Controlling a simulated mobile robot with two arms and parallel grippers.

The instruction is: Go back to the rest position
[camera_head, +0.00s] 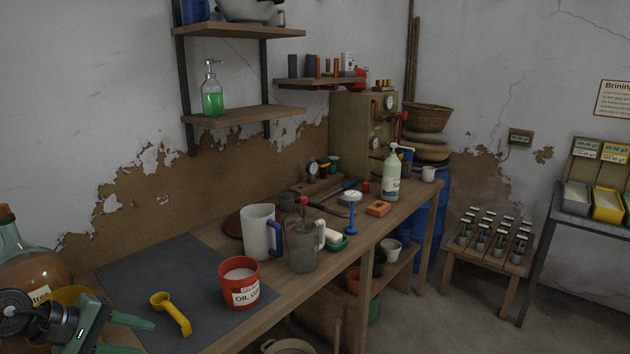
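My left gripper (136,338) is at the lower left, over the near left part of the workbench (210,235). Its two green fingers stand apart with nothing seen between them, though the lower finger is partly cut off by the frame edge. A glass demijohn (30,258) with brown liquid stands behind it at the left edge, partly hidden. A yellow scoop (172,313) lies on the dark mat (165,270) to the right of the fingers, apart from them. My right gripper is not in view.
A red labelled tub (240,283) of white powder stands on the mat's right part. A white jug (258,232) and a clear jug (303,246) stand beyond it. A yellow object (75,296) is partly hidden behind my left gripper. The mat's back part is clear.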

